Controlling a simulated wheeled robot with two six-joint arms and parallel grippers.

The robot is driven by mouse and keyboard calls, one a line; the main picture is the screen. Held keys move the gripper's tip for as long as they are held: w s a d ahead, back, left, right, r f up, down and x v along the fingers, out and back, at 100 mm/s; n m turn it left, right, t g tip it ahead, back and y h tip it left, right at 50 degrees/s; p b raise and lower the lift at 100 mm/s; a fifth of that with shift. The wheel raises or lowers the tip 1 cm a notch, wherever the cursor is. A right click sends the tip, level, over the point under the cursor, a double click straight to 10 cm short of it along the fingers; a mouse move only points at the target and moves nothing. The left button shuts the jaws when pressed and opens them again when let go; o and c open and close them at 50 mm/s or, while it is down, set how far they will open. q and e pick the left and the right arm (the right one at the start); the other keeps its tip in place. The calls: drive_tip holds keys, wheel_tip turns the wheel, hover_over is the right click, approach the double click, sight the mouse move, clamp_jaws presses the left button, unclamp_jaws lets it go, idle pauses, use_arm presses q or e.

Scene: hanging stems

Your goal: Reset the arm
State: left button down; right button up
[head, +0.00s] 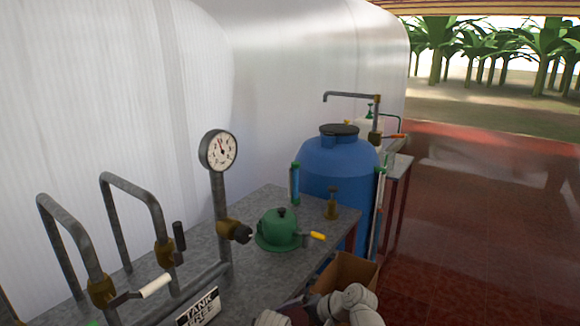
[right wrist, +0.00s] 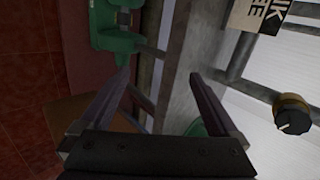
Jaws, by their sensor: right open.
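My right gripper (right wrist: 162,76) is open in the right wrist view, with its two dark fingers spread and nothing between the tips. Behind the fingers is the grey bench edge with its frame. In the head view, my pale right arm (head: 350,306) shows at the bottom edge, in front of the bench; its fingers cannot be made out there. My left gripper is in neither view.
A grey bench (head: 275,200) carries pipes, a pressure gauge (head: 218,151), a green domed object (head: 281,229) and a "TANK FREE" sign (head: 198,307). A cardboard box (head: 345,273) and blue barrel (head: 335,170) stand nearby. Red floor (head: 470,230) at right is clear.

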drive_tip(key=s+d+f+n+g+h, duration=0.25)
drive_tip(key=s+d+h, duration=0.2)
drive_tip(key=d, duration=0.35)
drive_tip(key=s+d+f+n+g+h, duration=0.1)
drive_tip(key=s+d+f+n+h, duration=0.3)
drive_tip(key=d, duration=0.4)
use_arm(q)
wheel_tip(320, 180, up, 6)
drive_tip(key=p, duration=0.6)
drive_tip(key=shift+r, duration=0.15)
use_arm(e)
drive_tip(key=s+a+r+n, duration=0.1)
drive_tip(key=s+a+r, duration=0.2)
drive_tip(key=a, duration=0.2)
drive_tip(key=s+a+r+n+g, duration=0.1)
drive_tip(key=s+a+r+n, duration=0.1)
drive_tip(key=a, duration=0.3)
drive_tip(key=shift+s+a+r+h, duration=0.35)
drive_tip(key=shift+s+r+h, duration=0.15)
drive_tip(key=shift+s, duration=0.2)
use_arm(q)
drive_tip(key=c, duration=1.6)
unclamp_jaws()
